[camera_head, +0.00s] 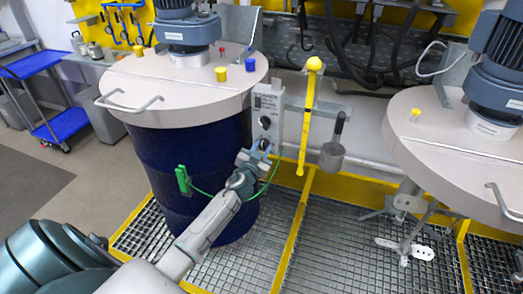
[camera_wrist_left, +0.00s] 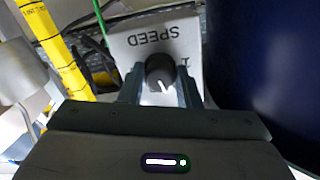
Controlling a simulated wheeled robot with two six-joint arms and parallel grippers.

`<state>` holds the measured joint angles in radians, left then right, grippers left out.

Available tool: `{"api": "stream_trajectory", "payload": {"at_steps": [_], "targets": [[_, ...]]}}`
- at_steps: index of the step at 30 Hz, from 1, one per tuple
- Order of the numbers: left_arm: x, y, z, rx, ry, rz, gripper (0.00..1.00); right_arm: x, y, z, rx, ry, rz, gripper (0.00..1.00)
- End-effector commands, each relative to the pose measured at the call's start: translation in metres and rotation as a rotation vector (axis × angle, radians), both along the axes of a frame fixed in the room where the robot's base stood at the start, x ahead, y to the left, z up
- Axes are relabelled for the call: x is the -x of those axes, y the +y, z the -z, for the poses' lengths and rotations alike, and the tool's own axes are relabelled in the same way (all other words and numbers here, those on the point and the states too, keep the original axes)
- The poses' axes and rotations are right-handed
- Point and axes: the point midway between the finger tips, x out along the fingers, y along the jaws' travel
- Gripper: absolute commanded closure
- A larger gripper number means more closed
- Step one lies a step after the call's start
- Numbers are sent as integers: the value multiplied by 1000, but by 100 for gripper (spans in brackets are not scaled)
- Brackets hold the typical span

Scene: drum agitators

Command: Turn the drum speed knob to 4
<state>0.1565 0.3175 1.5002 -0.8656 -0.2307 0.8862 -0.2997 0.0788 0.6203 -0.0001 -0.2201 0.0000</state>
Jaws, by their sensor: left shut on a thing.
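The drum speed knob (camera_wrist_left: 158,72) is black with a white pointer line, on a pale plate (camera_wrist_left: 135,45) marked SPEED, which appears upside down in the left wrist view. My left gripper (camera_wrist_left: 160,88) is shut on the knob, one finger on each side. The pointer line points toward the lower right in that view. Most of the number scale is hidden; one mark shows beside the right finger. In the head view my left gripper (camera_head: 262,149) is at the lower part of the control panel (camera_head: 267,108), and hides the knob there.
The dark blue drum (camera_head: 190,170) with its pale lid (camera_head: 185,85) stands just left of the panel. A yellow post (camera_head: 308,120) and a grey weight-like part (camera_head: 332,155) are to the right. A green clip (camera_head: 183,180) hangs on the drum by a green cable.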

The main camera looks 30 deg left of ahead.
Motion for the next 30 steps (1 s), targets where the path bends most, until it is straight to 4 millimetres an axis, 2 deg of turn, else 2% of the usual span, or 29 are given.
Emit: {"api": "stream_trajectory", "payload": {"at_steps": [13,30], "targets": [[0,1,0,-410,99,0,93,0,-3,4,3,0,-1,64],[0,1,-1,-937,226,-1,93,1,-1,-1,1,1,0,64]]}}
